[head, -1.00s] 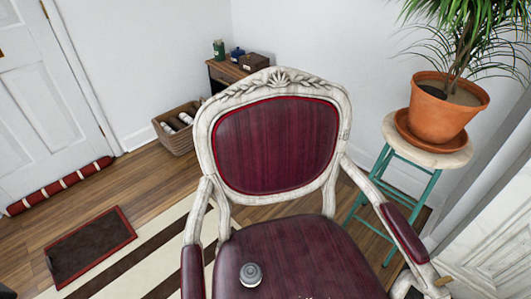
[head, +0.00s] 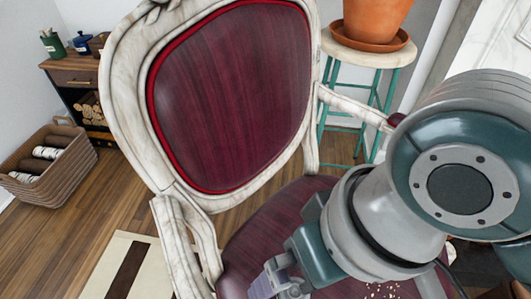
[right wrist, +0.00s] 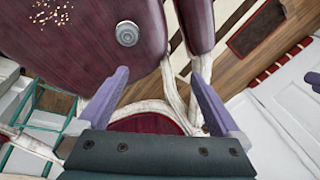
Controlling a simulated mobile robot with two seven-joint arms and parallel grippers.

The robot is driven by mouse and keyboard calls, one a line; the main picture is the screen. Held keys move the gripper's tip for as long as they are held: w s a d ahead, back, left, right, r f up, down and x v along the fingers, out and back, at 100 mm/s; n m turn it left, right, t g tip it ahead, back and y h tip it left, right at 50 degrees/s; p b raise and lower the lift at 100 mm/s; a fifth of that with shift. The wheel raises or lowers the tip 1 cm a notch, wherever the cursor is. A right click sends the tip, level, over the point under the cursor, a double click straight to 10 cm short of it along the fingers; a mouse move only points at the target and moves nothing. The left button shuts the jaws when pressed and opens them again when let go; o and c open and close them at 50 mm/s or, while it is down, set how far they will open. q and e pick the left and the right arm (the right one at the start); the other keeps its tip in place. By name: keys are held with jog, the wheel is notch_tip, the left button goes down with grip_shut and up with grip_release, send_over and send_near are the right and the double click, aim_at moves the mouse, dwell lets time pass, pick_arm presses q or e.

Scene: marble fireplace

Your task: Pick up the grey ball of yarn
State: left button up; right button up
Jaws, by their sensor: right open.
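The grey ball of yarn (right wrist: 127,33) is a small round grey thing on the dark red seat of the chair (right wrist: 95,45), near the seat's edge. It shows in the right wrist view, just beyond the left-hand fingertip. My right gripper (right wrist: 158,75) is open with nothing between its fingers. In the head view my right gripper (head: 275,283) is low in the picture, over the chair seat (head: 265,225), and the yarn is not visible there.
The chair's carved whitish frame (head: 125,100) and armrest (head: 180,235) stand close to my right gripper. Small gold specks (head: 382,291) lie on the seat. Behind are a teal stool (head: 365,55) with a potted plant (head: 375,18) and a basket (head: 50,170).

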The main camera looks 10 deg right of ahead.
jog(key=w+d+b+x, duration=0.1)
jog(key=d+b+x, duration=0.1)
jog(key=b+x, duration=0.7)
jog(key=m+g+h+b, duration=0.1)
jog(key=m+h+b, duration=0.15)
jog(key=b, duration=0.35)
send_over(295, 291)
jog(key=shift+n, duration=0.45)
jog(key=f, duration=1)
jog(key=shift+w+a, duration=0.2)
notch_tip(295, 291, down, 5)
jog(key=b, duration=0.2)
jog(key=shift+b, duration=0.4)
jog(key=f+b, duration=0.2)
jog(key=f, duration=0.1)
jog(key=f+b, duration=0.1)
jog(key=shift+s+d+f+b, duration=0.2)
jog(key=shift+d+f+b, duration=0.05)
jog(key=shift+f+b, duration=0.15)
pick_arm(q)
notch_tip(295, 291, down, 25)
jog(key=shift+w+a, duration=0.15)
jog(key=shift+a, duration=0.2)
pick_arm(e)
jog(key=shift+r, duration=0.15)
pick_arm(q)
jog(key=shift+r, duration=0.1)
jog(key=shift+d, duration=0.1)
pick_arm(e)
jog(key=c, duration=1.2)
